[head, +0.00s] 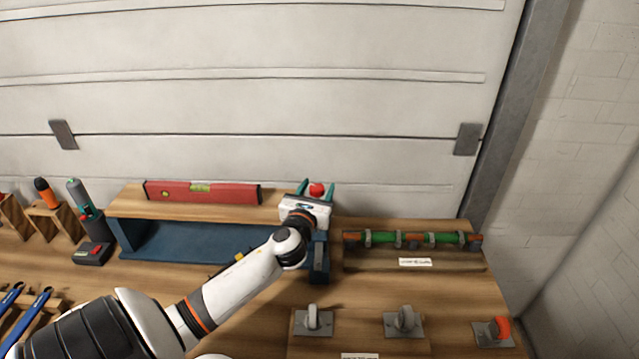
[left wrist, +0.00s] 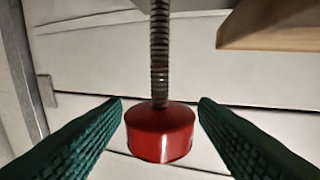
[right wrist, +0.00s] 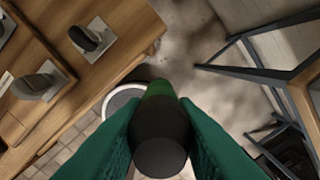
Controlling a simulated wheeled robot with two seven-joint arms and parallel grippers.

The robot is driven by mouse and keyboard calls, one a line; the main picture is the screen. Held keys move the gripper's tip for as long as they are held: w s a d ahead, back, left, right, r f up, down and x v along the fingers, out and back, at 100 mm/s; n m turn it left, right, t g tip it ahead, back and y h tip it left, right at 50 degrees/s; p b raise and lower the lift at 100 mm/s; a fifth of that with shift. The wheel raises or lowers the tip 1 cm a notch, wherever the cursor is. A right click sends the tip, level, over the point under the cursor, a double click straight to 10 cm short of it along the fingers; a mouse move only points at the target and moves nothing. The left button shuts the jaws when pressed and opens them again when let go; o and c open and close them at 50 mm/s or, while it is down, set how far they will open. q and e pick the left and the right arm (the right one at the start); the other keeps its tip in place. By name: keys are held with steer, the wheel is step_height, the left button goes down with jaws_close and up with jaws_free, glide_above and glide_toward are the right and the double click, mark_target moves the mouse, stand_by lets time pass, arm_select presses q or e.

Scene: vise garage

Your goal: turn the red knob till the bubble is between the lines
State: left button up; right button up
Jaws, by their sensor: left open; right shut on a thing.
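The red knob (head: 317,189) is at the right end of the wooden board (head: 127,208). In the left wrist view the red knob (left wrist: 160,133) hangs on a threaded rod (left wrist: 160,50). My left gripper (left wrist: 161,104) is open, with one teal finger on each side of the knob and a visible gap to each. A red spirit level (head: 230,194) lies along the board, with a yellow-green vial (head: 200,187) in its middle; the bubble and lines are too small to read. My right gripper (right wrist: 160,115) is shut on a dark cylinder with a green part (right wrist: 160,143), and is outside the head view.
A green tube with orange ends (head: 445,238) lies in a holder to the right. Grey levers (head: 313,318) and an orange one (head: 498,328) are at the front right. Drivers (head: 45,193) stand at left. A white panelled door (head: 250,105) rises behind. Floor lies beneath the right gripper.

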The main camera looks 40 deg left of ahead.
arm_select(q)
steer(key=shift+x, duration=1)
arm_select(e)
steer(key=shift+r, duration=0.1)
arm_select(q)
steer(key=c, duration=1)
steer(key=shift+n+g+y, duration=0.3)
steer(key=shift+y, duration=0.1)
arm_select(e)
steer(key=shift+r, duration=0.15)
